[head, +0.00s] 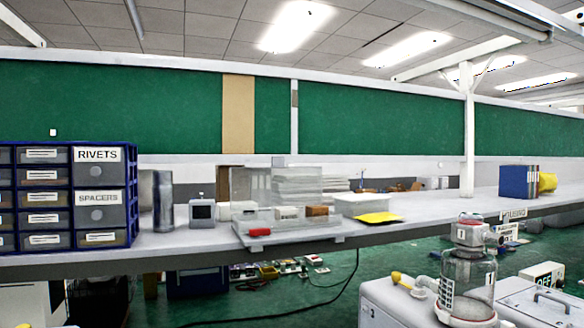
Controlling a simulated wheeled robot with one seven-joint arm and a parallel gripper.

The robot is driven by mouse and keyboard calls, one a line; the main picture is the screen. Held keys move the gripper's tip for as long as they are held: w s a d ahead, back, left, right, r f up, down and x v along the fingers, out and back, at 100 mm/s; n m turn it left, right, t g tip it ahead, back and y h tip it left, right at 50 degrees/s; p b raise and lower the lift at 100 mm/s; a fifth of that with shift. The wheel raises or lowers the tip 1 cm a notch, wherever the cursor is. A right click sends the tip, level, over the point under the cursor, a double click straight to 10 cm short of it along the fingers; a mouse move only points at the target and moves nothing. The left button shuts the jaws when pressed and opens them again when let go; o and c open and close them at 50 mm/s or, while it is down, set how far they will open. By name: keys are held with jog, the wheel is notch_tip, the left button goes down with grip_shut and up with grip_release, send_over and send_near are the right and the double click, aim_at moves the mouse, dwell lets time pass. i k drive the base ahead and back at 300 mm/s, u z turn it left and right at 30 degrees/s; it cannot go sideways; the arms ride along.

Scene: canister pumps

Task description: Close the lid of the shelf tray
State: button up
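The shelf tray (288,238) sits on the grey shelf, left of centre in the head view. It is a low, clear-walled tray on a pale base that reaches the shelf's front edge. Its transparent lid (250,184) stands upright along the back, so the tray is open. A red piece (260,231) is at the tray's front left. A brown block (317,211) and pale items show in or behind the tray; the clear walls make it hard to tell which. My gripper is not in view.
The shelf (420,208) also holds a drawer cabinet (98,197), a dark cylinder (163,201), a small grey device (202,212), a white box (360,204), a yellow sheet (378,218) and blue binders (518,182). A canister pump (467,275) stands in front at lower right.

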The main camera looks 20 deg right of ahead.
aim_at(276, 162)
jog(key=z, duration=1.3)
jog(key=k, duration=0.4)
jog(key=u, duration=0.75)
